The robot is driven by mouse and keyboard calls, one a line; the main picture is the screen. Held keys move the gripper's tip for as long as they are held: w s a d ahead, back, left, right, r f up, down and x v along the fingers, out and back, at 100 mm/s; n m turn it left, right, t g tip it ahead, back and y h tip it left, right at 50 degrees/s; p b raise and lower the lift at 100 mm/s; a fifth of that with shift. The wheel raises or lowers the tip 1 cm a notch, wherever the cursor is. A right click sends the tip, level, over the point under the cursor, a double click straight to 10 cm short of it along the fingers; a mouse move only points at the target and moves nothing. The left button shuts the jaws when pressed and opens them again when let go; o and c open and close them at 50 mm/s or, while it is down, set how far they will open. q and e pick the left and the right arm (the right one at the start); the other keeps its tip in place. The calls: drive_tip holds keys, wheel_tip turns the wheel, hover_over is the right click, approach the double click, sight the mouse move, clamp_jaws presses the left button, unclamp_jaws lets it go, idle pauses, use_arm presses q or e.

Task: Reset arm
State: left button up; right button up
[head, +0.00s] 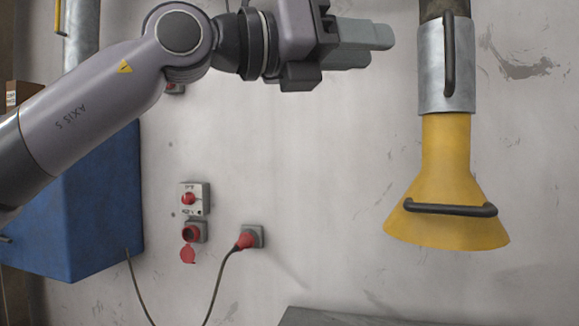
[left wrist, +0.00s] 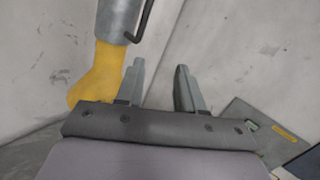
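My left gripper (head: 372,45) comes in from the left at the top of the head view, pointing right. In the left wrist view its two grey fingers (left wrist: 160,88) stand apart with nothing between them. A yellow extraction hood (head: 447,180) hangs at the right of the head view from a silver duct (head: 446,65). The hood has a black handle (head: 450,209) across its front, and the duct has a second black handle (head: 449,55). My left gripper is left of the duct, apart from it. In the left wrist view the yellow hood (left wrist: 98,75) is left of the fingers. My right gripper is not in view.
A blue cabinet (head: 95,200) stands at the left, partly behind my arm. Red and grey sockets (head: 195,198) are on the wall, one with a plug (head: 245,240) and black cable. A grey surface edge (head: 340,317) shows at the bottom. The space between gripper and hood is clear.

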use_arm(q)
drive_tip(key=w+a+f+m+t+y, duration=0.4)
drive_tip(key=a+f+m, duration=0.3)
drive_tip(key=f+m, duration=0.5)
drive_tip(key=w+a+f+m+t+y, duration=0.1)
drive_tip(key=a+f+m+t+y, duration=0.55)
drive_tip(key=f, duration=0.75)
drive_tip(key=w+a+f+m+t+y, duration=0.3)
drive_tip(key=a+f+m+y, duration=0.3)
drive_tip(key=f+m, duration=0.75)
drive_tip(key=s+a+f+n+g+y, duration=0.15)
drive_tip(key=s+a+f+g, duration=0.35)
drive_tip(key=f, duration=0.5)
drive_tip(key=s+a+f+n+g, duration=0.3)
drive_tip(key=s+f, duration=0.3)
drive_tip(key=f, duration=0.4)
drive_tip(key=s+a+f+n+g, duration=0.15)
drive_tip(key=s+f+g, duration=0.3)
drive_tip(key=s, duration=0.55)
drive_tip(key=s+a+f+g, duration=0.25)
drive_tip(key=s+f, duration=0.25)
drive_tip(key=s, duration=0.5)
drive_tip(key=w+d+f+t+h+p, duration=0.2)
drive_tip(key=w+d+f+t+p, duration=0.1)
drive_tip(key=w+f+t+p, duration=0.1)
drive_tip(key=shift+w+d+f+t+p, duration=0.2)
drive_tip(key=shift+w+f+t+p, duration=0.2)
drive_tip(key=shift+w+t, duration=0.55)
